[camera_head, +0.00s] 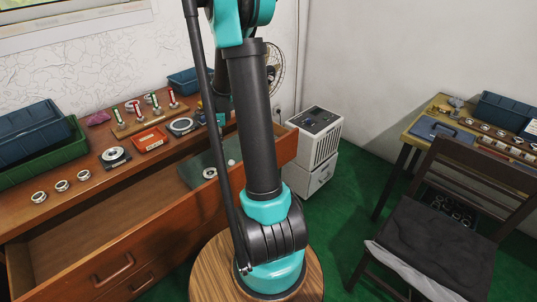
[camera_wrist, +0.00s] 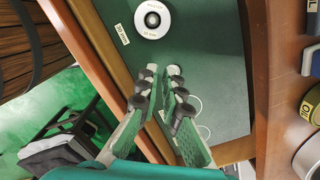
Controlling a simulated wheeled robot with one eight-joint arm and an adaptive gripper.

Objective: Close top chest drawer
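The top chest drawer (camera_head: 150,246) stands pulled out from the wooden chest in the head view. Its front panel runs from lower left to the right behind my arm, with a handle (camera_head: 113,270) at lower left. Inside it at the right lies a green board, also in the wrist view (camera_wrist: 220,60), with a white-and-dark ring (camera_wrist: 152,19) and a small label.
The chest top (camera_head: 95,185) holds bearing rings, an orange tray (camera_head: 150,139) and green and blue bins. A second drawer is shut below. A white cabinet (camera_head: 315,140) stands right of the chest. A chair (camera_head: 440,230) and desk are at right, with green floor between.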

